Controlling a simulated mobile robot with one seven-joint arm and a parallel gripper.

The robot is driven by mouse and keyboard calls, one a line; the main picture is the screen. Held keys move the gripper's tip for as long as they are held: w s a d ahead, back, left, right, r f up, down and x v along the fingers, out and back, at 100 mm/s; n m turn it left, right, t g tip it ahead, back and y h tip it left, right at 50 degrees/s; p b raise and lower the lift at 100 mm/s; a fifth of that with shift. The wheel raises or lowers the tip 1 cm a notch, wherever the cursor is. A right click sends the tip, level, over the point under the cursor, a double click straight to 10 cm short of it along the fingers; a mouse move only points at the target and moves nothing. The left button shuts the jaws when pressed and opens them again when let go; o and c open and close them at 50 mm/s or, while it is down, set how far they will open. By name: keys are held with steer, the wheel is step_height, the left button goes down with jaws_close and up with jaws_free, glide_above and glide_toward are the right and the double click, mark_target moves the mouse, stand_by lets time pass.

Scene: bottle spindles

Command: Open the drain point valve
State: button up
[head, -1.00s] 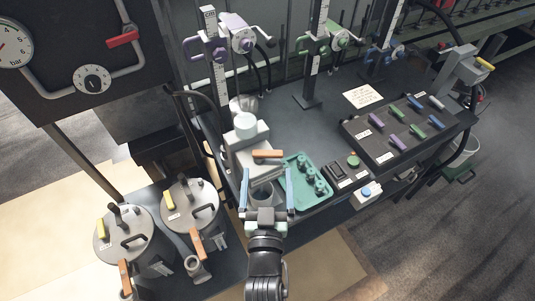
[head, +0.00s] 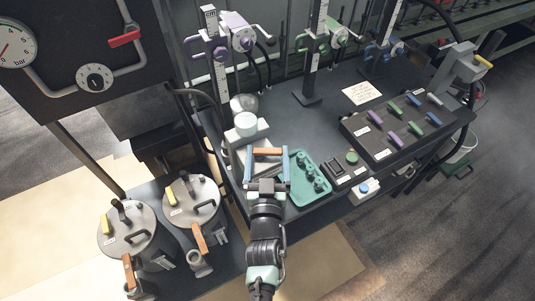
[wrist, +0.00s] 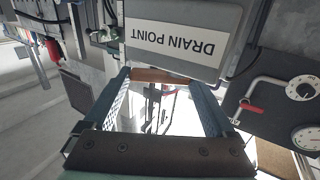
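The drain point valve has a short orange-brown lever handle (head: 268,151) lying crosswise by the pale box at the left of the bench. In the wrist view a grey plate carries an upside-down "DRAIN POINT" label (wrist: 171,42), and the lever (wrist: 160,76) lies just beneath it. My gripper (head: 268,157) is at the lever, its two blue fingers spread wide, one at each end of the handle. In the wrist view the lever spans the gap between the fingertips (wrist: 160,82). I cannot tell whether the fingers touch it. The valve body is mostly hidden.
A green tray (head: 322,199) with small fittings lies close to the right of my gripper. Two lidded metal pots (head: 192,202) (head: 127,232) with orange and yellow levers stand at left. A switch panel (head: 375,157) is farther right. The bench middle is clear.

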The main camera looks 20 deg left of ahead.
steer(key=c, duration=0.5)
steer(key=y+p, duration=0.1)
steer(key=p, duration=0.1)
steer(key=shift+w+r+n+g+p, duration=0.1)
steer(key=shift+r+n+g+p, duration=0.1)
steer(key=shift+n+g+p, duration=0.15)
steer(key=shift+w+n+y+p, duration=0.1)
steer(key=shift+n+y+p, duration=0.25)
steer(key=shift+y+p, duration=0.25)
steer(key=shift+w+d+f+n+g+y, duration=0.1)
steer(key=shift+w+f+n+g+y, duration=0.05)
steer(key=shift+n+g+y, duration=0.4)
steer(key=shift+w+d+f+n+g+y, duration=0.1)
steer(key=shift+f+n+g+y, duration=0.05)
steer(key=shift+n+g+y, duration=0.45)
steer(key=shift+w+a+n+g+y+b, duration=0.1)
steer(key=shift+w+n+g+y+b, duration=0.1)
steer(key=shift+n+g+y+b, duration=0.75)
steer(key=shift+y, duration=0.3)
steer(key=shift+a+g, duration=0.1)
steer(key=shift+g, duration=0.35)
